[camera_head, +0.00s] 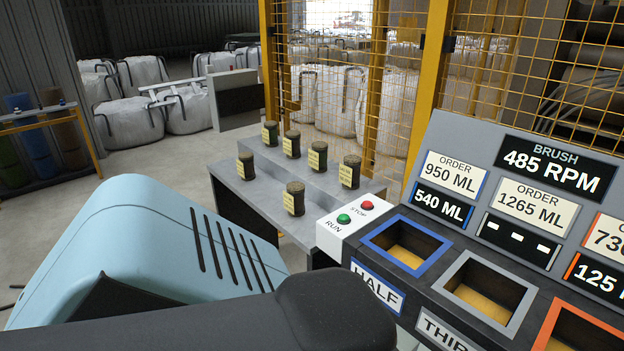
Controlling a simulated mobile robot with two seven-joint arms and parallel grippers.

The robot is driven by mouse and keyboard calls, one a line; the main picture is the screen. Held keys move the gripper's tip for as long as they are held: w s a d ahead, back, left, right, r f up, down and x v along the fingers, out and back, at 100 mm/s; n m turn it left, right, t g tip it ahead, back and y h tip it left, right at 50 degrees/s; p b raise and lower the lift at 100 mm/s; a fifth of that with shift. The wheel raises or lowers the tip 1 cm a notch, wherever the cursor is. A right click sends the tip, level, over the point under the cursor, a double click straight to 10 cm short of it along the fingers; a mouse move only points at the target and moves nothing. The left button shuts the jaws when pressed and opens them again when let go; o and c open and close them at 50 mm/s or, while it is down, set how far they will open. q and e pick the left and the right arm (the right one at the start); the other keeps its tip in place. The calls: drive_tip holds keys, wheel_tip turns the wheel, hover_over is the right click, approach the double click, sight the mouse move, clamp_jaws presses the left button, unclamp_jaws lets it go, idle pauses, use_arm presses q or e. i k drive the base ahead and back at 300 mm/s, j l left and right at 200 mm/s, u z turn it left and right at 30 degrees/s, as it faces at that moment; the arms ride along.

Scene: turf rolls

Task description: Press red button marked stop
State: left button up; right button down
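The red button (367,205) marked STOP sits on top of a white box (345,226). The green button (343,218) marked RUN is on the same box, to the left and nearer. The word STOP is printed beside the red button. Nothing covers or touches either button. Neither of my grippers shows in the head view. A dark rounded form crosses the bottom of the view in front of the box; I cannot tell which part it is.
Right of the box is a grey console (470,236) with framed bins and number displays. Left of it, a grey bench (262,205) carries several small labelled turf rolls. A yellow mesh fence (340,70) stands behind. A light blue casing fills the lower left.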

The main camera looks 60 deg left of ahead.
sight(367, 204)
drive_tip(key=u, duration=1.8)
